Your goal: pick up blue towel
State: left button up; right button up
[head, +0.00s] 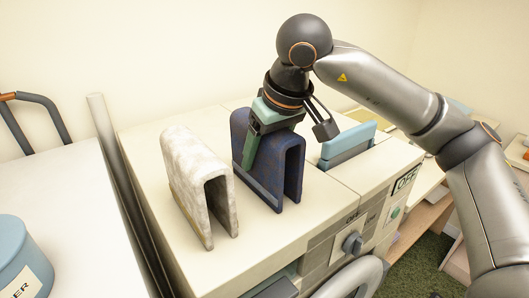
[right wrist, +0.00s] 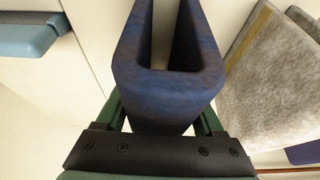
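The blue towel (head: 290,160) is dark navy and stands folded like an upside-down U on the cream machine top (head: 215,255). In the right wrist view the towel (right wrist: 168,88) fills the middle. My right gripper (head: 262,148) is lowered over the towel from above. Its green fingers stand wide apart, one on each side of the towel, and narrow gaps show near the finger bases (right wrist: 163,122). The fingertips are partly hidden by the towel, so contact is unclear. The towel rests on the surface. My left gripper is not in view.
A whitish mottled folded towel (head: 195,180) stands just left of the blue one. A light blue-grey block (head: 348,140) stands to the right. The machine front has a dark knob (head: 353,242). A blue canister (head: 20,255) sits at the lower left.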

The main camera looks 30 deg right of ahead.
jog(key=c, duration=1)
jog(key=shift+r, duration=0.1)
